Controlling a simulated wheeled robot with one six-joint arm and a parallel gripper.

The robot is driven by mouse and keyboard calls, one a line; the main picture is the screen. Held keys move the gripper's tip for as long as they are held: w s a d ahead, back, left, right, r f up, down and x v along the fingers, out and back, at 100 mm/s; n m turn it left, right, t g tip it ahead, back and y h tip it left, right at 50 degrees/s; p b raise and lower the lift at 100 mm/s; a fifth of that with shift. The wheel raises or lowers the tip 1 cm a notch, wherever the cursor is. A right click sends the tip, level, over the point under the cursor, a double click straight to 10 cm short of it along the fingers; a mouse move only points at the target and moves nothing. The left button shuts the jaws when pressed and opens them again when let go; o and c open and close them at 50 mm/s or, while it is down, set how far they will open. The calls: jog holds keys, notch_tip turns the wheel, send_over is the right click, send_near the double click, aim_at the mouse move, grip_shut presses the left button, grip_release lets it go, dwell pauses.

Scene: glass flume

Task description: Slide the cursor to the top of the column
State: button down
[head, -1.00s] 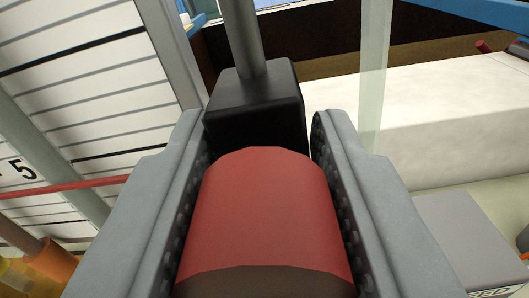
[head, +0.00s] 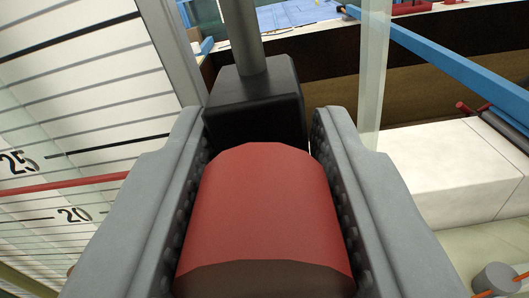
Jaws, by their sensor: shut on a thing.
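The cursor is a red block (head: 262,215) with a black block (head: 256,105) behind it, through which a grey rod (head: 243,35) runs upward. My gripper (head: 262,160) is shut on the red block, one grey padded finger on each side. The top of the column is out of view.
A clear glass edge (head: 373,70) stands upright right of the rod. A blue bar (head: 450,60) slants across the upper right. A white block (head: 450,175) lies at right, with a grey cylinder (head: 495,280) at the lower right. Blue sheets (head: 300,15) lie at the back.

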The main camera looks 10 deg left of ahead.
jog(key=shift+r, duration=2.25)
jog(key=c, duration=1.1)
grip_release()
jog(key=shift+o, duration=0.2)
jog(key=s, duration=1.7)
jog(key=shift+s, duration=0.25)
jog(key=shift+f, duration=0.1)
